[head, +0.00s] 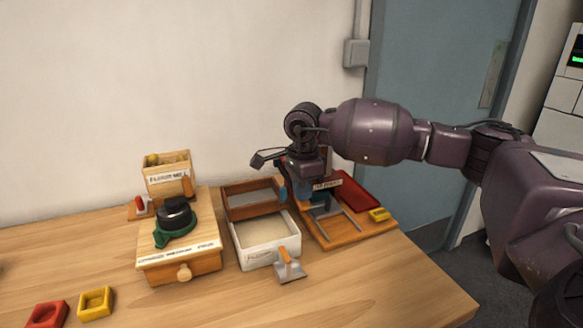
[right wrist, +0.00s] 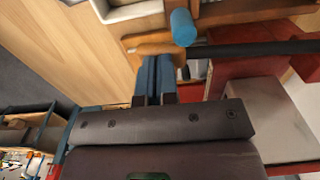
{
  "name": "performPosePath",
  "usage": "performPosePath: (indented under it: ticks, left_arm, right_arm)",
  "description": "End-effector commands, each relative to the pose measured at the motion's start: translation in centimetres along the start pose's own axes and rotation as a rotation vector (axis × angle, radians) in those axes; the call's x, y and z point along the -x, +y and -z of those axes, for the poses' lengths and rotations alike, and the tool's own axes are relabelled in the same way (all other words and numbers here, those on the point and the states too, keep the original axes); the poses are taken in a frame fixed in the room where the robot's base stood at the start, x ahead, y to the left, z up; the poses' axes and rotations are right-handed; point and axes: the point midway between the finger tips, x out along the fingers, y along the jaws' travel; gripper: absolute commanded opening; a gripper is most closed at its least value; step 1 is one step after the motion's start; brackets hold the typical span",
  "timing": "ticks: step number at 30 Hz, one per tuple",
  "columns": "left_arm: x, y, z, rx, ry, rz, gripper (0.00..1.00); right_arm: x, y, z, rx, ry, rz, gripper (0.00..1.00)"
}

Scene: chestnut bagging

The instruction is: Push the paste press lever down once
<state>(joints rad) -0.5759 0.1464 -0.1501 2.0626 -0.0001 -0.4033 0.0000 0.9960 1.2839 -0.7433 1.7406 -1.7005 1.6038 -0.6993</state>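The paste press (head: 328,184) stands on a wooden base at the right of the table, largely hidden behind my right gripper. Its lever seems to be the dark rod with a blue cylindrical grip (right wrist: 182,27) in the right wrist view. In the head view, a small blue piece (head: 283,194) beside my gripper looks like that grip. My right gripper (head: 303,196) points down over the press. In the right wrist view its blue fingers (right wrist: 156,60) lie together, empty, with the tips close to the grip. I cannot tell whether they touch it. My left gripper is out of view.
Left of the press are a white floury tray (head: 243,254), a wooden tray (head: 234,212) and a small scraper (head: 289,266). A wooden box with a dark knob (head: 174,210) stands farther left. Red (head: 46,315) and yellow moulds (head: 96,303) lie at the front left. The front right table is clear.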

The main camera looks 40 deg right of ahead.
Motion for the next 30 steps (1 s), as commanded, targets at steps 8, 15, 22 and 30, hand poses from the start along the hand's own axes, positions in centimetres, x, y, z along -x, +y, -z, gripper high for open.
performPosePath:
  ticks: [8,15,22,30]
  left_arm:
    - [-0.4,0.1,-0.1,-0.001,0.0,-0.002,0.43]
    - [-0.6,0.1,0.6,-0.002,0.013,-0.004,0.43]
    - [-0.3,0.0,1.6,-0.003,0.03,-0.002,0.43]
    - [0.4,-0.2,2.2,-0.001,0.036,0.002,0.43]
  right_arm:
    - [-1.3,0.1,0.0,0.001,0.001,-0.007,0.0]
    - [-0.9,0.1,0.0,0.0,0.0,-0.001,0.0]
    - [1.6,-0.1,0.0,0.0,-0.001,0.003,0.0]
    - [4.1,-0.3,-0.1,0.0,-0.001,0.002,0.0]
